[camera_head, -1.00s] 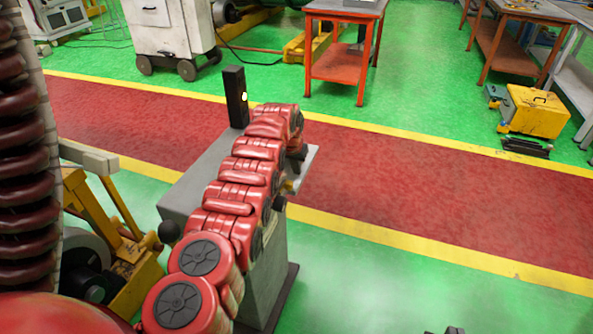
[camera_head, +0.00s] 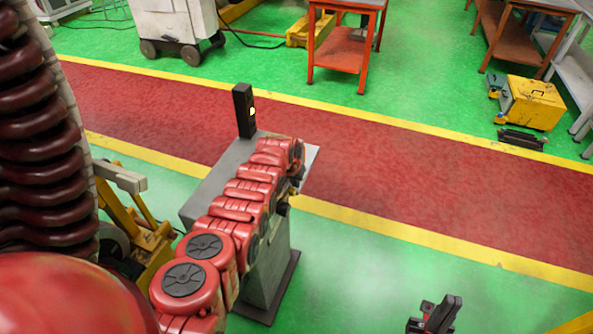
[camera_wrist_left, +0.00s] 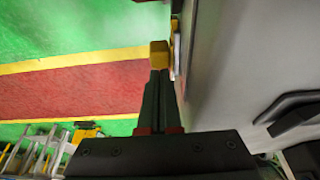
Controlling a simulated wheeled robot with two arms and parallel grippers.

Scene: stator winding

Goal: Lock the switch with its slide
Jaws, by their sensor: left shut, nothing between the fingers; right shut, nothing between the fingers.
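The switch appears to be a yellow block (camera_wrist_left: 159,52) beside a grey surface in the left wrist view. My left gripper (camera_wrist_left: 159,75) is shut with nothing between its fingers, and its tips are at or just short of the block; contact cannot be told. In the head view my left arm covers much of a grey pedestal (camera_head: 215,180), and my left gripper (camera_head: 294,186) is small and partly hidden at its right side. My right gripper (camera_head: 438,316) is shut and empty low in the head view, away from the pedestal. I cannot make out the slide separately.
Dark red coils (camera_head: 40,150) rise at the left. Black handles (camera_wrist_left: 292,112) jut from the grey surface in the wrist view.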

